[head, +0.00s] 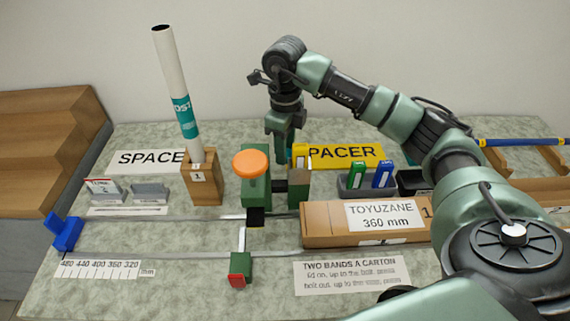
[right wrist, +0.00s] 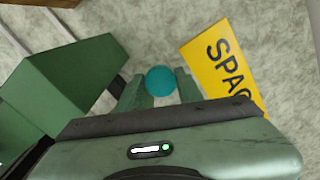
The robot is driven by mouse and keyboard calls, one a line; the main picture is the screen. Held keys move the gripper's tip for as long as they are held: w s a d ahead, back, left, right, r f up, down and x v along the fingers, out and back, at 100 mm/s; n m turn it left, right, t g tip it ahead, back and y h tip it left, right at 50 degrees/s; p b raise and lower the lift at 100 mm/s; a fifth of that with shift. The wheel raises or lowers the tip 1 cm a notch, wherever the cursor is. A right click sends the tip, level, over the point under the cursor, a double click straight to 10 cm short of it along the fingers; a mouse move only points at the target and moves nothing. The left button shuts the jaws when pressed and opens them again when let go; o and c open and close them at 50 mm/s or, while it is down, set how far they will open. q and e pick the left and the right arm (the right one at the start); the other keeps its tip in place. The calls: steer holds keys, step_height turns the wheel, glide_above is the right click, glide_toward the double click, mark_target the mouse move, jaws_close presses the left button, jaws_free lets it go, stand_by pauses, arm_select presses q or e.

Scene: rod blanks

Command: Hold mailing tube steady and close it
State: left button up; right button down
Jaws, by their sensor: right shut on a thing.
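The mailing tube (head: 172,80) is white with a teal label. It stands leaning slightly in a wooden block (head: 203,186) marked 1 at the left, with its upper end high above the table. My right gripper (head: 280,140) points down behind the green stand with the orange knob, to the right of the tube and apart from it. In the right wrist view it is shut on a round teal piece (right wrist: 161,81), which sits between the two fingers. I cannot tell whether this is the tube's cap. The piece is not clear in the head view. My left gripper is not in view.
A green stand with an orange knob (head: 250,164) is mid-table. A carton (head: 320,222) labelled TOYUZANE 360 mm lies right of it. Yellow SPACER sign (head: 365,155), dark bins (head: 352,191), blue stop (head: 66,233) and a scale strip (head: 103,269) surround it.

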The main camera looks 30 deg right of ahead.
step_height(320, 180, up, 10)
steer(key=shift+r, duration=0.2)
stand_by(0.5)
